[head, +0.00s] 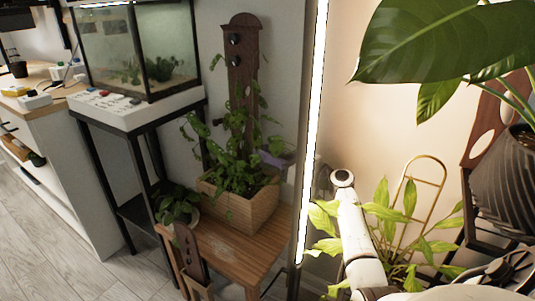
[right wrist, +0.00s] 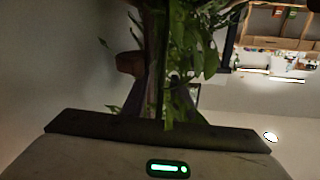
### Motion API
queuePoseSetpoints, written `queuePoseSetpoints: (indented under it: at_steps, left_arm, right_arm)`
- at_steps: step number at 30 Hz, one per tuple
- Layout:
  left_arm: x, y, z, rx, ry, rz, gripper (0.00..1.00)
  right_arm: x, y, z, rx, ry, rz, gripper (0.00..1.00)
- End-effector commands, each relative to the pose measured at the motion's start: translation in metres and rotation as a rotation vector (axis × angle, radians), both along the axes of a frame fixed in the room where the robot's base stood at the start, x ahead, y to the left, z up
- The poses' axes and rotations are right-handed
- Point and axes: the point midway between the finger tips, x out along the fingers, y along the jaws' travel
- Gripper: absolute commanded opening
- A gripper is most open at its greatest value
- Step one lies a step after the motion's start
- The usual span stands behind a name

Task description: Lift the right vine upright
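A wooden planter box (head: 240,207) stands on a small wooden table, with a dark stake (head: 241,60) rising from it that carries black knobs. Leafy vines grow around the stake. The right vine (head: 268,140) leans out to the right of it, with its lower stem hidden among leaves. My right gripper (head: 273,160) is at these right-hand leaves, partly hidden in the head view. In the right wrist view, my right gripper's fingers (right wrist: 163,92) stand apart with leaves (right wrist: 190,45) and stem between and beyond them; firm contact cannot be seen. My left gripper is out of view.
A bright light strip (head: 314,130) stands upright right of the planter. A fish tank (head: 135,50) on a black stand is at the left. A potted plant (head: 178,203) sits beside the planter. Another leafy plant (head: 385,220) with a gold hoop is at the right.

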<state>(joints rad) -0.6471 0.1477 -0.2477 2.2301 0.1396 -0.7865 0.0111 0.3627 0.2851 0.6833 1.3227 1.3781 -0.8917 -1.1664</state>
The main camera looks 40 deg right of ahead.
Motion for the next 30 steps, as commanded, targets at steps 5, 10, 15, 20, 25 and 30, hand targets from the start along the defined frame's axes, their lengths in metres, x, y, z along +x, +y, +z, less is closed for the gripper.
queuePoseSetpoints:
  at_steps: [5, 10, 15, 20, 25, 30]
  left_arm:
    - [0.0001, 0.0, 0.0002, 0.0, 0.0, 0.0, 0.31]
    - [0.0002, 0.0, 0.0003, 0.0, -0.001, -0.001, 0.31]
    - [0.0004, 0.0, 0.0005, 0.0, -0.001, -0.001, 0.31]
    - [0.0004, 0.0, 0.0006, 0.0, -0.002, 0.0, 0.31]
    - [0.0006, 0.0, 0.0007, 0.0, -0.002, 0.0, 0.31]
    - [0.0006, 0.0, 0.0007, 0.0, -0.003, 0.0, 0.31]
  right_arm:
    - [-0.0002, -0.0001, 0.0002, 0.0, 0.0, 0.0, 0.14]
    - [-0.0002, 0.0003, 0.0003, 0.0, 0.0, 0.001, 0.0]
    - [-0.0002, 0.001, 0.0001, 0.0, 0.0, 0.003, 0.0]
    - [-0.0002, 0.0015, 0.0001, -0.001, 0.0, 0.004, 0.0]
    - [-0.0001, 0.002, 0.0, -0.001, 0.0, 0.005, 0.0]
    - [-0.0001, 0.0026, -0.0002, -0.001, 0.0, 0.006, 0.0]
